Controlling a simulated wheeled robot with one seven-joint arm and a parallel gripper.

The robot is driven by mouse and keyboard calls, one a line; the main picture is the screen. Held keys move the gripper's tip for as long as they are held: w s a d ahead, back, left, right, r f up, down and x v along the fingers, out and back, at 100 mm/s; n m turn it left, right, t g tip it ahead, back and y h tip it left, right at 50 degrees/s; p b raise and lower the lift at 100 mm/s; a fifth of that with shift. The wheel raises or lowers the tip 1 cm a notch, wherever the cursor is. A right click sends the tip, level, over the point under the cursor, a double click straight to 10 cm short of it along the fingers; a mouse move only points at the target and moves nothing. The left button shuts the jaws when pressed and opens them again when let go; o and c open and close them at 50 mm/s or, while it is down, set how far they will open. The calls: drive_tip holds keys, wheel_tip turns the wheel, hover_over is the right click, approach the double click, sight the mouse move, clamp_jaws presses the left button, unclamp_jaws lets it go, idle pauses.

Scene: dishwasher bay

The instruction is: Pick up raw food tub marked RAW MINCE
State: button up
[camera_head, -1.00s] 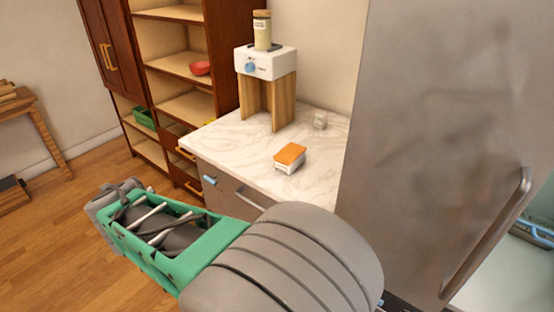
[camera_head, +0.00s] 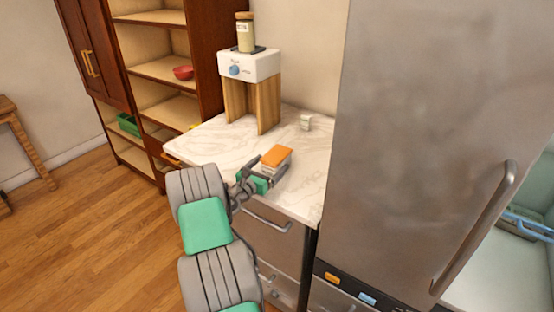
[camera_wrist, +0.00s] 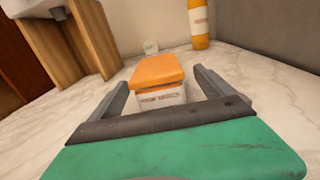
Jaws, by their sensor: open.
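The tub (camera_head: 276,158) has an orange lid and a white body, and stands on the marble counter. In the wrist view the tub (camera_wrist: 158,82) is straight ahead, with a label on its front too small to read. My gripper (camera_head: 272,168) is at the tub's near side. In the wrist view my gripper (camera_wrist: 165,88) is open, with one finger to the left of the tub and one to the right. The fingers appear apart from its sides.
The marble counter (camera_head: 215,145) has free room left of the tub. A white appliance (camera_head: 250,65) on wooden legs, topped by a jar (camera_head: 245,32), stands behind. A small pale object (camera_head: 306,122) lies near the wall. A tall steel unit (camera_head: 420,130) bounds the right.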

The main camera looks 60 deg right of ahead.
sight(277, 156)
drive_tip(key=d+p, duration=0.1)
drive_tip(key=d, duration=0.4)
drive_tip(key=shift+s+d+p, duration=0.2)
drive_tip(key=shift+d+p, duration=0.05)
drive_tip(key=shift+p, duration=0.1)
drive_tip(key=c, duration=1.8)
drive_tip(key=shift+r, duration=0.1)
drive_tip(key=shift+c, duration=0.8)
